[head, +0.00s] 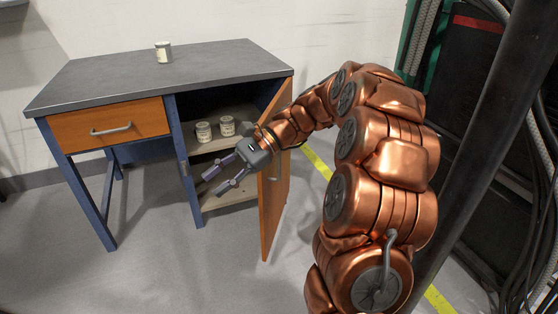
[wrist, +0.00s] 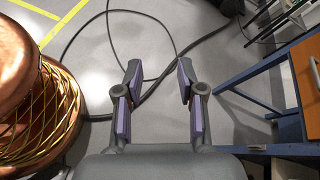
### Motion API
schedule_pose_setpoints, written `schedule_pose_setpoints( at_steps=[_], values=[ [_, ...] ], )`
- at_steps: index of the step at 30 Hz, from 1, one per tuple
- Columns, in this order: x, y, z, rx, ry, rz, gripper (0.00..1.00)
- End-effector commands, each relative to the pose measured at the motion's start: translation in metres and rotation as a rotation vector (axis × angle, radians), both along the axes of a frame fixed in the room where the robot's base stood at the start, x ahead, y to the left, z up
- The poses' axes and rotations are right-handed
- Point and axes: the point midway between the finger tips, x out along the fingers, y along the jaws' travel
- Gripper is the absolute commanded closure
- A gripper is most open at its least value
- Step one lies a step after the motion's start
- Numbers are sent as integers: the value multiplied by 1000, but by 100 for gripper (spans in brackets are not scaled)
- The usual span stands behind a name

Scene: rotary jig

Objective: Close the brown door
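The brown door (head: 272,196) stands open on the right side of the cabinet desk, swung out toward the front. A metal handle on it is partly visible beside my wrist. My gripper (head: 211,188) is open and empty, in front of the open compartment and to the left of the door's edge. My arm passes across the upper part of the door and hides some of it. In the wrist view my gripper (wrist: 158,95) shows two spread fingers with nothing between them. The door cannot be made out in the wrist view.
The desk (head: 165,72) has a grey top with one can (head: 163,52) on it and a brown drawer (head: 108,126) at left. Two cans (head: 215,129) stand on the compartment's shelf. A dark post (head: 490,150) rises at right. Cables (wrist: 175,50) lie on the floor.

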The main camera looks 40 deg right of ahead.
Motion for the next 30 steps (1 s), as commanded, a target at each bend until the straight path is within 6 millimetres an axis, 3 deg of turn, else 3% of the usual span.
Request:
schedule_pose_setpoints(
  at_steps=[6, 15, 24, 30],
  values=[
    [46, -89, 13, 184, 39, -225, 61],
    [66, -225, 13, 409, 64, -482, 61],
    [71, -284, -55, 494, 139, -589, 61],
    [67, -309, -95, 523, 179, -648, 61]
  ],
)
